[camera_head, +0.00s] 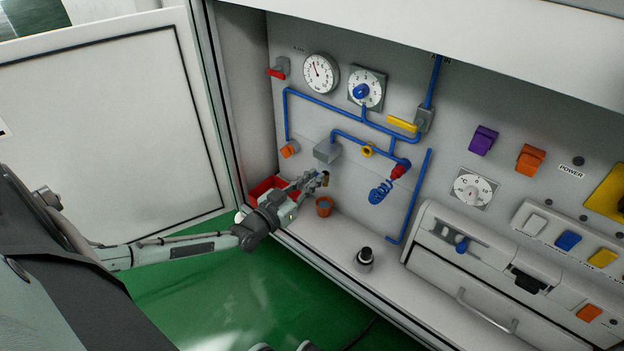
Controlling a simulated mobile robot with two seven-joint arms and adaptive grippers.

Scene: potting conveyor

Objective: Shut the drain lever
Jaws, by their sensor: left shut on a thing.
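My left gripper (316,184) reaches in from the left to the lower left of the panel. It is shut on a small brass-coloured piece (325,178), mostly hidden by the fingers; I cannot tell if this is the drain lever. A red lever (277,72) sits at the panel's upper left, and a yellow lever (403,125) sits on the blue pipe (334,106); both are apart from the gripper. No label legibly names the drain lever. My right gripper is not in view.
A small terracotta pot (324,208) stands just below the gripper, and a red tray (262,189) lies behind it. A dark-topped bottle (365,258) stands on the shelf (336,238). A grey machine (480,275) fills the right. An open white door (110,130) stands left.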

